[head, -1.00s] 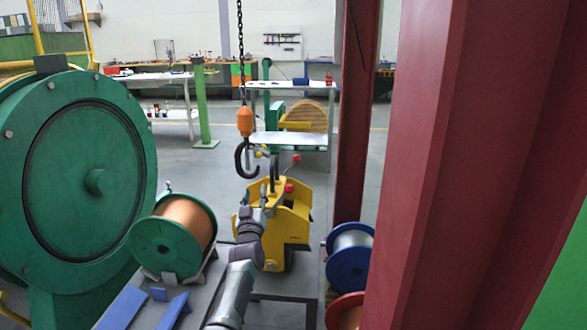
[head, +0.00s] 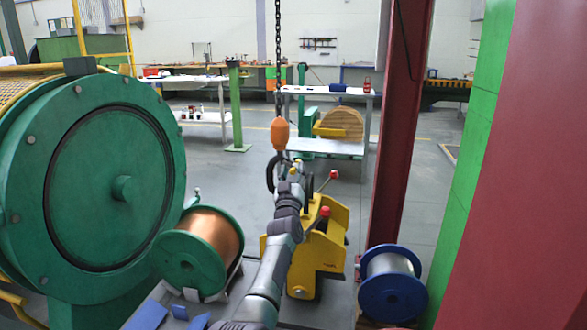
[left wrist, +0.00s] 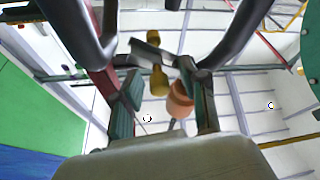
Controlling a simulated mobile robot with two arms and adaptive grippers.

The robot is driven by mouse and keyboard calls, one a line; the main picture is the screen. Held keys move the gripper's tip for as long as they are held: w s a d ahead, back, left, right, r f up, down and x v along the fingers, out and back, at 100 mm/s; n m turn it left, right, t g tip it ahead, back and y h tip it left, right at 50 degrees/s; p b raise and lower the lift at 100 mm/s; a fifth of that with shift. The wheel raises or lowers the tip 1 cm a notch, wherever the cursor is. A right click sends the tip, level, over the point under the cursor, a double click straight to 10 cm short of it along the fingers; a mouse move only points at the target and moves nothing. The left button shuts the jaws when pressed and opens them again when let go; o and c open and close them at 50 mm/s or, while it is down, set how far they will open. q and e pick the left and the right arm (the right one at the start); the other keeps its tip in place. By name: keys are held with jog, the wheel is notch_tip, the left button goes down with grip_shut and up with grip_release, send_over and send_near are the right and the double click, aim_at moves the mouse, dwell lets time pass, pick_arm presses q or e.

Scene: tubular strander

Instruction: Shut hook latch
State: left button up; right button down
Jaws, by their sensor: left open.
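The crane hook (head: 270,174) is dark and hangs below an orange block (head: 281,133) on a chain, near the middle of the head view. My left gripper (head: 291,170) is raised beside the hook and partly overlaps it in the picture. The gripper is open. In the left wrist view, the orange block (left wrist: 181,98) shows beyond the open jaws (left wrist: 165,85). The latch is too small to make out in the head view, so its position and any contact with the gripper cannot be told. My right gripper is out of view.
A yellow machine (head: 327,246) with red-knobbed levers stands below the hook. A green-flanged copper spool (head: 190,258) and large green drum (head: 115,190) are left. A blue spool (head: 392,290) and red column (head: 399,140) are right. Open floor lies behind.

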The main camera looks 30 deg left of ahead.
pick_arm(q)
jog(key=shift+w+r, duration=0.1)
jog(key=shift+c, duration=0.3)
grip_shut()
